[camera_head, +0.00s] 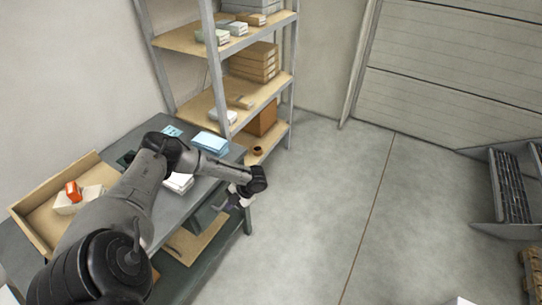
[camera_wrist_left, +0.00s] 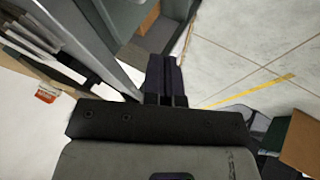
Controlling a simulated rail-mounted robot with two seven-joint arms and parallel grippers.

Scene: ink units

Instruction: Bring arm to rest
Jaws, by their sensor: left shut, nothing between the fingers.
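My left arm reaches in from the lower left of the head view, over the grey table (camera_head: 205,190). Its gripper (camera_head: 232,203) hangs at the table's right edge, partly hidden by the wrist. In the left wrist view the two dark fingers of the left gripper (camera_wrist_left: 165,80) are together with nothing between them. My right gripper does not show in either view.
A tan tray (camera_head: 30,207) with a white and an orange item lies at the table's left. Light-blue packs (camera_head: 210,142) lie near its back. A shelf rack (camera_head: 182,40) with boxes stands behind. Open floor (camera_head: 330,210) lies right; a grey rack (camera_head: 510,185) stands far right.

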